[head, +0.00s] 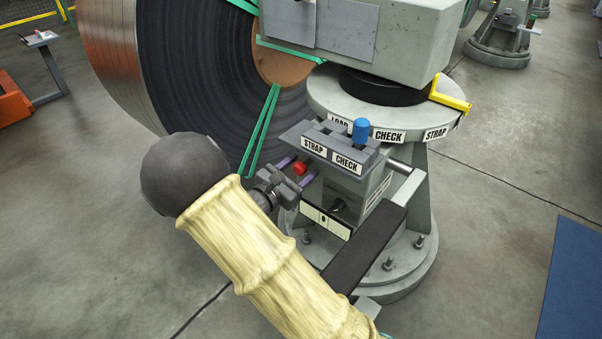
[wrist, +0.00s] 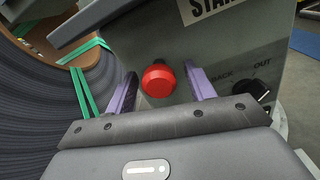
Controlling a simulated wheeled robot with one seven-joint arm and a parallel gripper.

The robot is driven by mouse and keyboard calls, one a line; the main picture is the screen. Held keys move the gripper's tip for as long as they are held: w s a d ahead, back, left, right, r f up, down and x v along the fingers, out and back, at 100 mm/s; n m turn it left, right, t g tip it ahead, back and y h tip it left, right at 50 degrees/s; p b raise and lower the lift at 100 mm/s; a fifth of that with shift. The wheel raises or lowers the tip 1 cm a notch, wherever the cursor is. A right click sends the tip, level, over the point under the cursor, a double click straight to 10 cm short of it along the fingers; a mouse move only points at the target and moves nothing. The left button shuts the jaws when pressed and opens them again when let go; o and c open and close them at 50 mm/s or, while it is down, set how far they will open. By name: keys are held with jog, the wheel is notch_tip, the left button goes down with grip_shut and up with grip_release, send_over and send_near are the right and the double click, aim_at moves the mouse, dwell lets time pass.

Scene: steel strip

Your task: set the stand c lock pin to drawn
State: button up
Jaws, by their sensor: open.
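A red round knob (head: 299,168), which looks like the lock pin's head, sticks out from the side of the grey control box on the stand. It shows large in the wrist view (wrist: 158,80), with a dark stem or collar behind it. My gripper (head: 302,165) is open at the box. In the wrist view its two purple fingers (wrist: 161,72) stand on either side of the knob, with a gap on both sides.
A black selector knob (wrist: 258,90) marked BACK and OUT is right of the red knob. A blue-topped lever (head: 361,130) rises from the slotted box top. The large steel coil (head: 205,80) with green straps is close on the left.

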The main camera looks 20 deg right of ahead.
jog(key=shift+w+d, duration=0.2)
jog(key=shift+d, duration=0.05)
grip_shut()
